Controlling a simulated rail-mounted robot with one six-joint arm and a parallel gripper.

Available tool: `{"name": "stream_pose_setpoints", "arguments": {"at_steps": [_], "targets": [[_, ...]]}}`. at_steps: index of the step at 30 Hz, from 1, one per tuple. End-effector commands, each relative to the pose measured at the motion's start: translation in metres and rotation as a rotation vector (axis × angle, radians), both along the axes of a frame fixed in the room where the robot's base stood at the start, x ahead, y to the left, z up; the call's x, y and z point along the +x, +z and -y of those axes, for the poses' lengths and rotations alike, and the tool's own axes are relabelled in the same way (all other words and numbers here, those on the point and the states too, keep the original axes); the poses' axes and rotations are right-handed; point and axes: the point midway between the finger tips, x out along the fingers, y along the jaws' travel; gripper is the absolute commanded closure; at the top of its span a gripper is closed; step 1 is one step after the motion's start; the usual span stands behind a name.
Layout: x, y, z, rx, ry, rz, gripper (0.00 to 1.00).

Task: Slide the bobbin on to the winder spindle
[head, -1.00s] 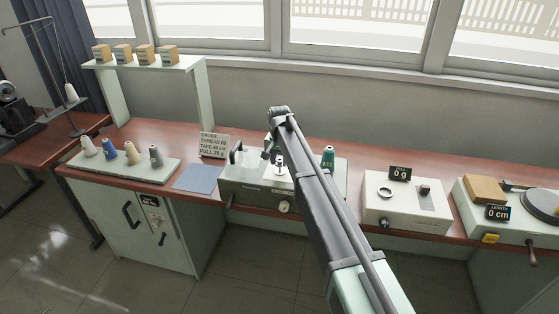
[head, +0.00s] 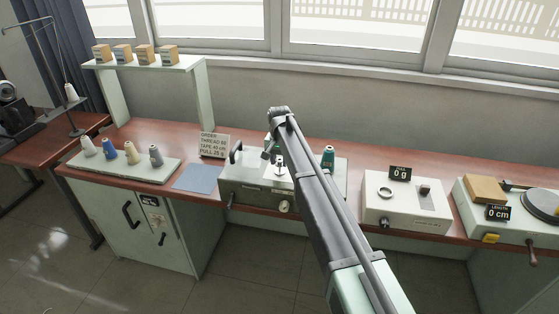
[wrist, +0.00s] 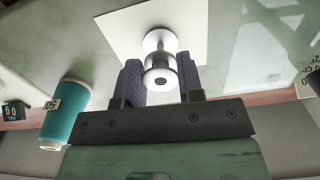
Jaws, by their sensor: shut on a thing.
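The bobbin (wrist: 161,57), with pale round flanges and a darker middle, is between my gripper's (wrist: 161,82) two dark fingers in the wrist view. The fingers are shut on it. One flange with a centre hole faces the camera. In the head view the bobbin (head: 279,161) is small, above the winder's (head: 254,193) top and beside a white plate. My arm partly covers the gripper (head: 273,154) there.
A teal thread cone (head: 328,157) stands on the winder to the right; it also shows in the wrist view (wrist: 66,112). A black lever (head: 236,152) rises at the winder's left. A blue mat (head: 197,179) and a white gauge box (head: 405,208) flank the machine.

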Motion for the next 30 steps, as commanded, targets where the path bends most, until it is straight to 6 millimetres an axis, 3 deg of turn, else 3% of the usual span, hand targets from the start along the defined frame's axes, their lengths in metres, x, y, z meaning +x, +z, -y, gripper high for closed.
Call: {"name": "stream_pose_setpoints", "arguments": {"at_steps": [30], "targets": [[0.0, -0.027, 0.0, 0.0, 0.0, 0.0, 0.88]]}}
